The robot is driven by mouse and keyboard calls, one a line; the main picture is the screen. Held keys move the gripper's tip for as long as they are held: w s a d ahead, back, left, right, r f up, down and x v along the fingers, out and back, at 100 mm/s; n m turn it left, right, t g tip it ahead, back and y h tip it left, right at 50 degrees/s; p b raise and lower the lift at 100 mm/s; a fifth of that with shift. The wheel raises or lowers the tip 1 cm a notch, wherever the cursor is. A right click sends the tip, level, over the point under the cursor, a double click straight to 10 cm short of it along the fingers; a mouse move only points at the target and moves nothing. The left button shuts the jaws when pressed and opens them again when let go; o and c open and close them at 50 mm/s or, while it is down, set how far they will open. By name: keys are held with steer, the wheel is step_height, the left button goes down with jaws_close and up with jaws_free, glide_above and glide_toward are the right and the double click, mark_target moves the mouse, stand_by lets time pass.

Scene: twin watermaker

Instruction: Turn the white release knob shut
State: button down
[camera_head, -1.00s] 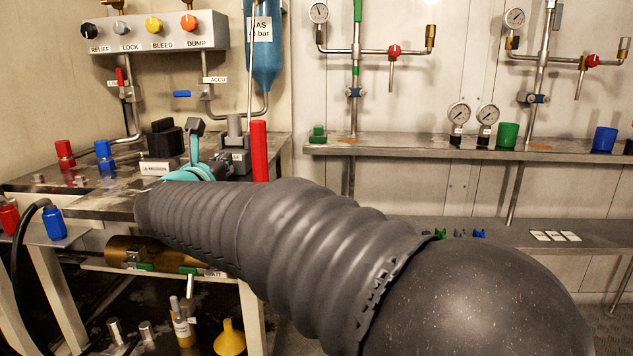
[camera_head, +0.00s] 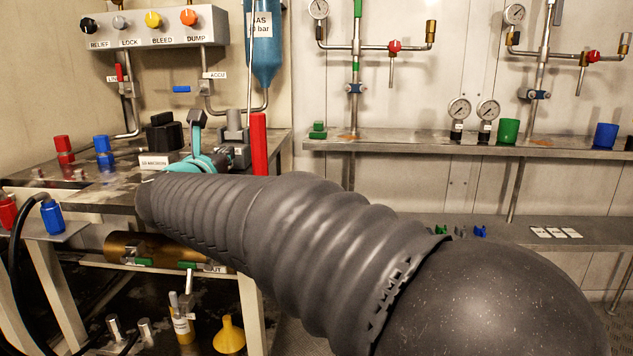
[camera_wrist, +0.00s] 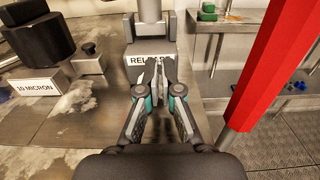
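A label starting "REL" (camera_wrist: 150,60) sits on the front of a grey block in the wrist view, partly covered by my fingers. A pale grey-white upright cylinder (camera_wrist: 151,12) stands on that block, cut off by the top edge. It also shows in the head view (camera_head: 234,121). I cannot tell whether it is the white release knob; no other white knob is clear. My gripper (camera_wrist: 159,64) is in front of the label, its fingertips together with no object clearly between them.
A red upright post (camera_wrist: 270,65) stands close on the right of my gripper. A black valve block (camera_wrist: 40,48) and a "10 MICRON" sign (camera_wrist: 48,87) are on the left of the bench. A shelf (camera_head: 400,143) with gauges runs along the back wall.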

steer(key=shift+f, duration=0.1)
steer(key=shift+d+r, duration=0.2)
steer(key=shift+s+a+b, duration=0.15)
steer(key=shift+s+b, duration=0.4)
steer(key=shift+s, duration=0.75)
steer(key=shift+s+a+b, duration=0.1)
steer(key=shift+s+b, duration=0.45)
steer(key=shift+s, duration=0.75)
steer(key=shift+s+r, duration=0.1)
steer(key=shift+s, duration=0.3)
steer(key=shift+r, duration=0.1)
